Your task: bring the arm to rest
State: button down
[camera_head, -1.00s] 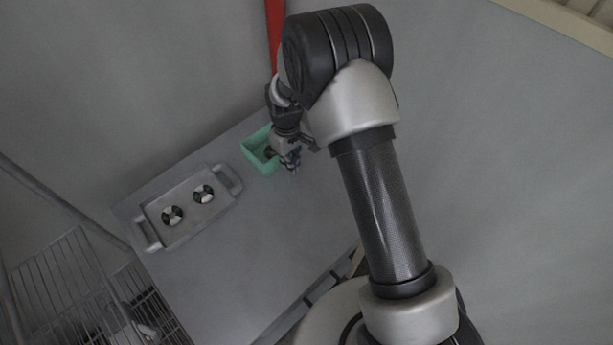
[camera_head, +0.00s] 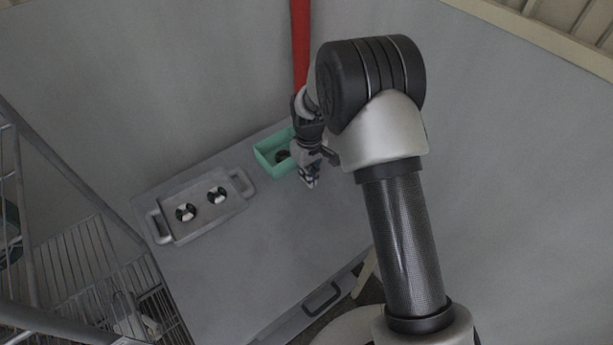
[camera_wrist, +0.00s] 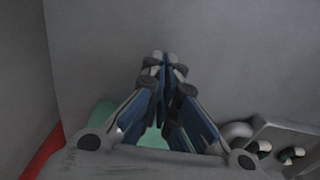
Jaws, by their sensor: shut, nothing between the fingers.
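My gripper (camera_head: 311,181) hangs from my bent arm over the grey table, just right of the green bin in the head view. In the wrist view my gripper (camera_wrist: 165,58) has its fingertips together with nothing between them. The green bin (camera_head: 264,160) stands near the table's back edge, and a dark round item (camera_head: 282,156) shows inside it. Part of the bin (camera_wrist: 105,113) also shows behind the fingers in the wrist view. My forearm and wrist hide some of the table and wall.
A grey tray (camera_head: 176,239) with two handles holds two round black-and-white pieces (camera_head: 186,212) on the table (camera_head: 250,255). A red post (camera_head: 301,45) rises behind the bin. A wire rack (camera_head: 90,250) stands at the left. The table's middle is clear.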

jog(key=s+d+r+m+t+p, duration=0.1)
jog(key=s+d+r, duration=0.1)
jog(key=r, duration=0.8)
jog(key=s+d+r+m, duration=0.1)
jog(key=s+r, duration=0.1)
jog(key=r, duration=0.8)
jog(key=s+d+r+m+t, duration=0.15)
jog(key=s+d+r, duration=0.25)
jog(key=s+r, duration=0.4)
jog(key=s+d+r+m+t, duration=0.1)
jog(key=s+d+m, duration=0.1)
jog(key=s, duration=0.7)
jog(key=s+d+r+m+t, duration=0.1)
jog(key=s+d+m, duration=0.1)
jog(key=s, duration=0.6)
jog(key=shift+s+d+r, duration=0.3)
jog(key=shift+s+r, duration=0.05)
jog(key=shift+r, duration=0.05)
